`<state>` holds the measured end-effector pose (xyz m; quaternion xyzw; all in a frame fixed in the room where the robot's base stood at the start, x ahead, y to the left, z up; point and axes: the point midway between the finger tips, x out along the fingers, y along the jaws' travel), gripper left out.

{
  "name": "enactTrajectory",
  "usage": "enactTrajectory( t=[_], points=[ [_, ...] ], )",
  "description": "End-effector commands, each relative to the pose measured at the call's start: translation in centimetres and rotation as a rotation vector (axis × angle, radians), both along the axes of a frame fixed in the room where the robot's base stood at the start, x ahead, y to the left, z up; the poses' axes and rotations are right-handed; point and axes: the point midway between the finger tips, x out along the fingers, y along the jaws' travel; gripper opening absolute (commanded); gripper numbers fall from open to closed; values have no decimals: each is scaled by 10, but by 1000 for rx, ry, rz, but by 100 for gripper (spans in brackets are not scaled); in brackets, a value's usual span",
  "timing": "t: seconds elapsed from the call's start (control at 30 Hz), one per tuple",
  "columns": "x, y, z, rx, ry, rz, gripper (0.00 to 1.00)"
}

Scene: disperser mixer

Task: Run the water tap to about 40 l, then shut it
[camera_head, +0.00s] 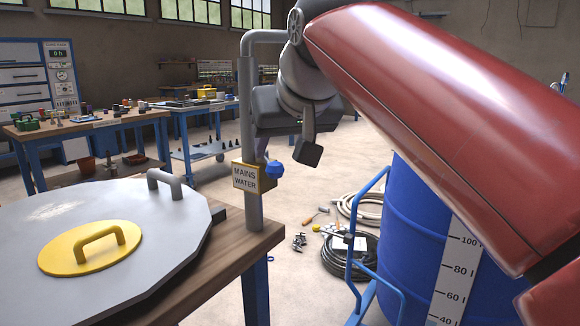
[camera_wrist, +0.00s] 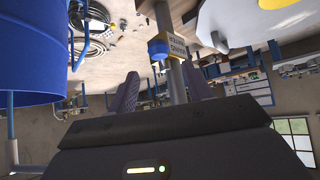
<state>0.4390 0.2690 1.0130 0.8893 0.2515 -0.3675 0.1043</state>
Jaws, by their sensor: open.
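The water tap has a blue knob (camera_head: 275,169) on a brass body, on a grey standpipe (camera_head: 247,120) with a "MAINS WATER" sign (camera_head: 245,177). My gripper (camera_head: 284,150) is open, just above and beside the knob, apart from it. In the wrist view, which looks upside down, the blue knob (camera_wrist: 158,49) lies ahead of and between my two dark fingers (camera_wrist: 162,92), with nothing held. A blue drum (camera_head: 412,235) stands at the right with a white scale (camera_head: 458,270) marked 40 to 100. No water level or flow shows. My red arm covers the drum's top.
A grey lid (camera_head: 130,215) with a yellow hatch (camera_head: 90,247) lies on a wooden bench (camera_head: 245,244) at the left, close to the standpipe. A blue trolley frame (camera_head: 372,240) and coiled hoses (camera_head: 350,256) are by the drum. Workbenches stand behind.

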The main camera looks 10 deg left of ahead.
Motion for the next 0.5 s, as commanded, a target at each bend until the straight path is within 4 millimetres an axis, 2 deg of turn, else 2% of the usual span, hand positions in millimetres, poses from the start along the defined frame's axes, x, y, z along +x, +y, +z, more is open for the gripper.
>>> enactTrajectory(
  t=[0.03,0.23,0.5],
  points=[
    [5,3,-9,-3,4,0,50],
    [25,15,-31,-1,4,-2,50],
    [38,23,-45,0,2,-3,50]
  ],
)
